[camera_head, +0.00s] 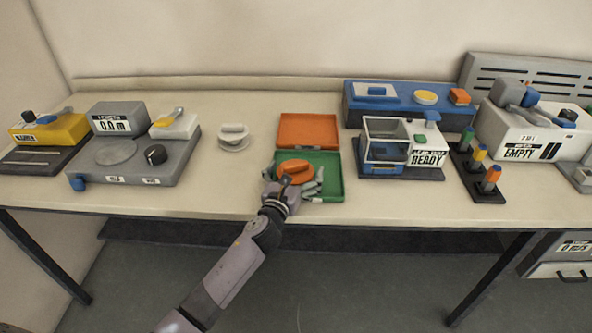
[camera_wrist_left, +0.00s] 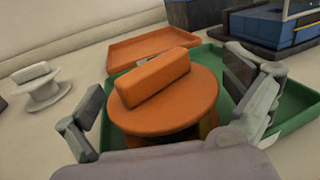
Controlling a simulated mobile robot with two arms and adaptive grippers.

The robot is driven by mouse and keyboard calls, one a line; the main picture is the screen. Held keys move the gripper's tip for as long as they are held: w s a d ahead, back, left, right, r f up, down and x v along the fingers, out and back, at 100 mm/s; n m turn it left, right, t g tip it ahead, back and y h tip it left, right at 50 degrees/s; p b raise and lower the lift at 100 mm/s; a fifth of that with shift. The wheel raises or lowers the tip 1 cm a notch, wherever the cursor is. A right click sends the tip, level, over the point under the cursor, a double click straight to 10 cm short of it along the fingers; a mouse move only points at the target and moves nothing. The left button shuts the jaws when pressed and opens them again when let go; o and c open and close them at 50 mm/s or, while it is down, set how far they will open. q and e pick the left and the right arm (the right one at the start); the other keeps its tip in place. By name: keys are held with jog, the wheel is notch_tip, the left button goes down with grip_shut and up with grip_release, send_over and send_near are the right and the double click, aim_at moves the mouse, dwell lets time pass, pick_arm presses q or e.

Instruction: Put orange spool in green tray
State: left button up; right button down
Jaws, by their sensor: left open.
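The orange spool (camera_head: 295,169), a round disc with a block-shaped grip on top, is at the green tray (camera_head: 333,188). In the left wrist view the orange spool (camera_wrist_left: 165,98) sits between the spread fingers of my left gripper (camera_wrist_left: 168,115), with the green tray (camera_wrist_left: 290,108) around and behind it. I cannot tell whether the spool's base touches the tray floor. My left gripper (camera_head: 292,188) is open, low over the tray's left part, and its fingers appear apart from the spool. The spool's lower part is mostly hidden. My right gripper is not in view.
An orange tray (camera_head: 307,130) lies directly behind the green one. A white spool (camera_head: 234,136) stands to the left. A grey measuring device (camera_head: 130,155) is farther left. A clear-boxed device marked READY (camera_head: 400,157) stands close on the right. The bench front left of the tray is clear.

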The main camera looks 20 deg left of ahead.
pick_arm(q)
jog(key=shift+r, duration=0.15)
jog(key=s, duration=1.2)
